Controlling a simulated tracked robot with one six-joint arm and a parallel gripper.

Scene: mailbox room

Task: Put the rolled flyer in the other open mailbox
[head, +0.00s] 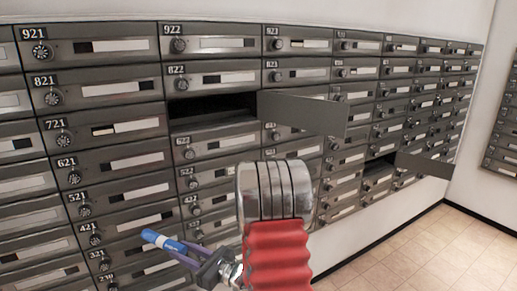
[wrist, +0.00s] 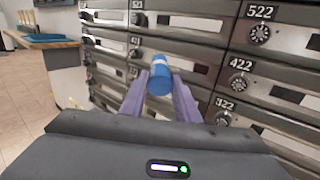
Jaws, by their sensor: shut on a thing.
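The rolled flyer, a blue roll with a pale band (head: 163,242), is held tilted between the purple fingers of my gripper (head: 176,247), in front of the lower left mailboxes. The wrist view shows the roll (wrist: 159,78) end-on between the fingers of my gripper (wrist: 160,86). One open mailbox (head: 212,108) is in the upper middle, above and right of my gripper; its door (head: 305,112) stands out to the right. A second open mailbox (head: 378,171) is lower and farther right, with its door (head: 426,164) swung out. Both interiors are dark, and I cannot tell what is inside.
Closed grey mailboxes (head: 120,88) with round locks fill the wall. The open doors stick out into the room. Tiled floor (head: 420,250) is clear at the lower right.

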